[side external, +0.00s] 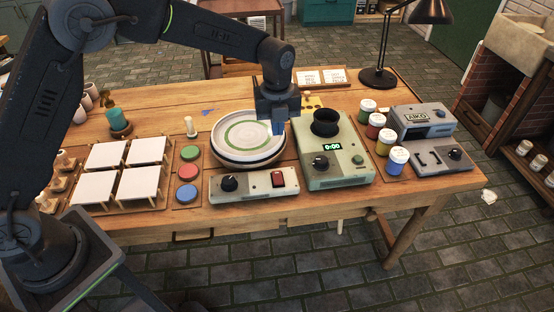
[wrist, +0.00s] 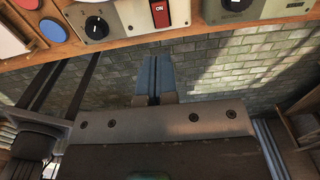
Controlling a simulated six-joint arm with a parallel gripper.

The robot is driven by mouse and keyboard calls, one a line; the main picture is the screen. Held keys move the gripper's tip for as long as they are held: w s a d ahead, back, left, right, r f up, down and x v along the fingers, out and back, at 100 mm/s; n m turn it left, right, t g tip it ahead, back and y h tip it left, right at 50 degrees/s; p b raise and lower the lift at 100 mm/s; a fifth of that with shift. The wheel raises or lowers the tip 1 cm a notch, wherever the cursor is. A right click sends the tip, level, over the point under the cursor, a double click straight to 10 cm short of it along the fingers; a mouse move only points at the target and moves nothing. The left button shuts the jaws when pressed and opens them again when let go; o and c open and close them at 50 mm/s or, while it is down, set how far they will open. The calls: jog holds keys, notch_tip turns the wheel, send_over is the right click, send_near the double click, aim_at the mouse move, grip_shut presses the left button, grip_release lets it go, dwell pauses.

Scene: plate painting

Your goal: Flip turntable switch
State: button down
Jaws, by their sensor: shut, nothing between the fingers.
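The turntable (side external: 226,160) carries a white plate (side external: 226,146) with a green ring painted on it. In front of it is a pale control box (side external: 254,188) with a black knob (side external: 230,183) and a red rocker switch (side external: 278,179). My gripper (side external: 279,128) is shut and empty, pointing down over the plate's right edge, behind and above the switch. In the wrist view the blue fingers (wrist: 154,76) are together, and the red switch (wrist: 160,13), marked ON, shows at the top edge, beyond the fingertips. The gripper appears apart from the switch.
A green device (side external: 336,155) with a black cup and a 0:00 display stands right of the turntable. Paint jars (side external: 382,140) and a grey machine (side external: 425,120) are further right. Colored discs (side external: 188,172) and white tiles (side external: 120,170) lie left. The table's front edge is close to the control box.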

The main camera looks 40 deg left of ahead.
aim_at(277, 172)
notch_tip(277, 172, down, 14)
dwell(0.5)
jog(key=shift+f, duration=0.1)
